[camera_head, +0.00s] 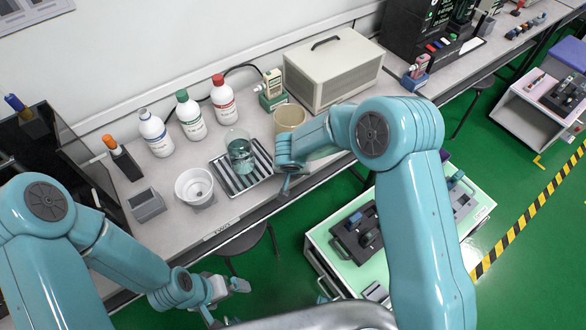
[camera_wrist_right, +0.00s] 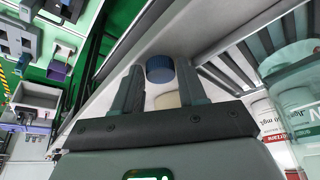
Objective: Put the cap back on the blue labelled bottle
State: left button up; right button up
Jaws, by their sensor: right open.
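The blue labelled bottle (camera_head: 155,135) stands upright at the left of the bottle row, with a pale bare-looking neck. A blue cap (camera_wrist_right: 160,68) lies on the bench in the right wrist view, just beyond and between my right fingertips. My right gripper (camera_head: 288,184) is over the bench's front edge, right of the striped rack; it is open and empty in the right wrist view (camera_wrist_right: 158,92). The cap is hidden in the head view. My left gripper (camera_head: 226,301) hangs in front of the bench, its fingers apart and empty.
Green-capped (camera_head: 190,115) and red-capped (camera_head: 223,101) bottles stand close beside the blue labelled one. A beaker (camera_head: 240,153) stands on the striped rack (camera_head: 228,180). A white bowl (camera_head: 194,187) is left of it, a beige vessel (camera_head: 290,116) behind my right gripper.

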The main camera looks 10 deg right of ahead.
jog(key=c, duration=0.7)
jog(key=shift+o, duration=0.2)
notch_tip(320, 180, up, 20)
